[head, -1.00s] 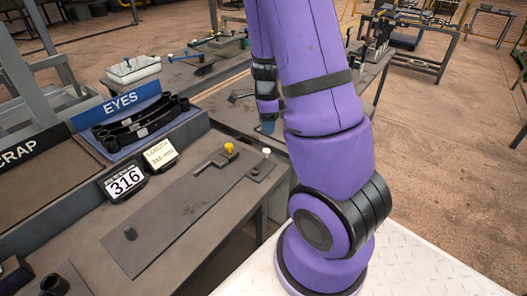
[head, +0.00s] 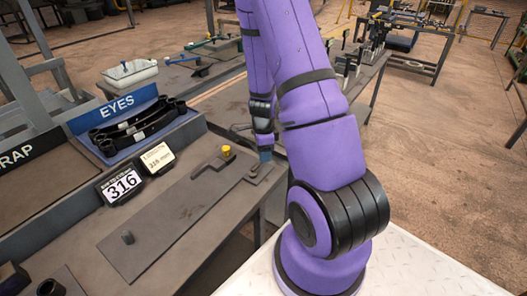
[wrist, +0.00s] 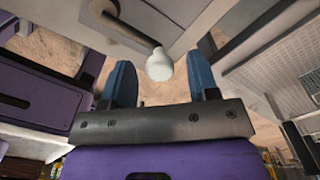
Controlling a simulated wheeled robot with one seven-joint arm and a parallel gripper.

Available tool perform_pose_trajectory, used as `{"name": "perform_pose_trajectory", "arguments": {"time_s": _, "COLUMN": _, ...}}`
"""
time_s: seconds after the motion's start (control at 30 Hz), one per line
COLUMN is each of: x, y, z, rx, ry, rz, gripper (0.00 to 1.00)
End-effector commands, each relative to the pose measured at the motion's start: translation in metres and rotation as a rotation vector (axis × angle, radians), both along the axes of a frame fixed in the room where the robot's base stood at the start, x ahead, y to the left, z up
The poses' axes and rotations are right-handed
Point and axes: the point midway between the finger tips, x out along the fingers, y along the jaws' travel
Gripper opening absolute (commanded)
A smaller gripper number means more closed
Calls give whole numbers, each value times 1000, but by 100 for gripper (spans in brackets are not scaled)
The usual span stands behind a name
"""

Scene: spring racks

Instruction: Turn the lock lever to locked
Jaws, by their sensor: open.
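The lock lever (wrist: 128,30) shows in the wrist view as a short grey arm ending in a white knob (wrist: 159,66). My gripper (wrist: 162,78) is open, with one blue fingertip on each side of the knob and visible gaps between. In the head view, my gripper (head: 265,156) points down at the right end of the flat steel plate (head: 170,222). It hides the white knob there; the lever's dark base (head: 254,171) shows just below the fingertips. I cannot tell the lever's set position.
A yellow-knobbed piece (head: 226,151) stands on the plate left of my gripper. A "316" display (head: 122,185), a card (head: 157,158) and the blue EYES tray (head: 108,153) with dark parts lie left.

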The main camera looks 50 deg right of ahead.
Motion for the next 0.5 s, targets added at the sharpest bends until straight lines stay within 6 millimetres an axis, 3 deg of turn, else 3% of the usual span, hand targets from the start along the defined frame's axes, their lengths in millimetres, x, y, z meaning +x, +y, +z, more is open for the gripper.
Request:
{"name": "perform_pose_trajectory", "arguments": {"time_s": 0.27, "x": 0, "y": 0, "z": -1, "rx": 1, "ry": -1, "rz": 1, "gripper": 55}}
{"name": "perform_pose_trajectory", "arguments": {"time_s": 0.37, "x": 0, "y": 0, "z": -1, "rx": 1, "ry": -1, "rz": 1, "gripper": 36}}
{"name": "perform_pose_trajectory", "arguments": {"time_s": 0.5, "x": 0, "y": 0, "z": -1, "rx": 0, "ry": 0, "rz": 1, "gripper": 4}}
